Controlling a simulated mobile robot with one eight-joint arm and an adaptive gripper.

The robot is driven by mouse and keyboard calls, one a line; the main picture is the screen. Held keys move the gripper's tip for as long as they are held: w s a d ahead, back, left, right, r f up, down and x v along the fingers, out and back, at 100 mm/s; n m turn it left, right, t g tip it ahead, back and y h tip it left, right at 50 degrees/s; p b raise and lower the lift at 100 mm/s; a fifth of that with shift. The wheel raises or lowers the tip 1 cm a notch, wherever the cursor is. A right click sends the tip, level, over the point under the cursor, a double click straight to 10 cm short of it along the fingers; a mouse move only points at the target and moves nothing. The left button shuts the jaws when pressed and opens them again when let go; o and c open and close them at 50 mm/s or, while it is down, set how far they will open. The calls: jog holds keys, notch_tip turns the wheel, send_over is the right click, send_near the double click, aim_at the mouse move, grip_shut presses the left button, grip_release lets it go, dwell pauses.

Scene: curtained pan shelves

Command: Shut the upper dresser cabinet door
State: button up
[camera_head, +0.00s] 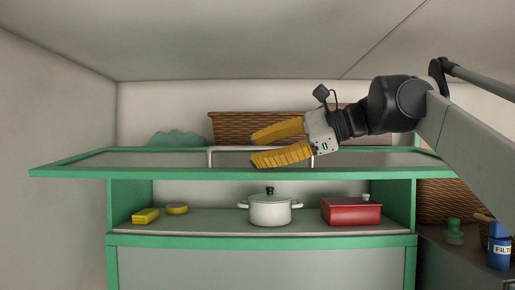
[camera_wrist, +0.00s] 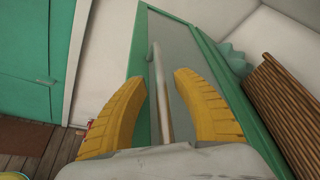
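The upper cabinet door (camera_head: 130,159) is a green-framed grey panel, swung up and lying nearly flat above the open shelf. Its pale bar handle (camera_head: 209,158) stands on the panel's top face. My gripper (camera_head: 253,147) has two yellow fingers spread apart at the handle. In the wrist view, the handle (camera_wrist: 156,62) runs between the open fingers (camera_wrist: 160,80), with gaps on both sides. The door panel (camera_wrist: 171,32) also shows there. The handle's near end is hidden by my gripper's body.
A white pot (camera_head: 270,211), a red box-like pan (camera_head: 351,213) and yellow sponges (camera_head: 145,216) sit on the open shelf. A wicker basket (camera_head: 230,127) and a green scalloped item (camera_head: 178,139) stand behind the door. A blue bottle (camera_head: 499,247) is at right.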

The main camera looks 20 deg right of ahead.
jog(key=shift+w+a, duration=0.1)
jog(key=shift+a, duration=0.05)
grip_shut()
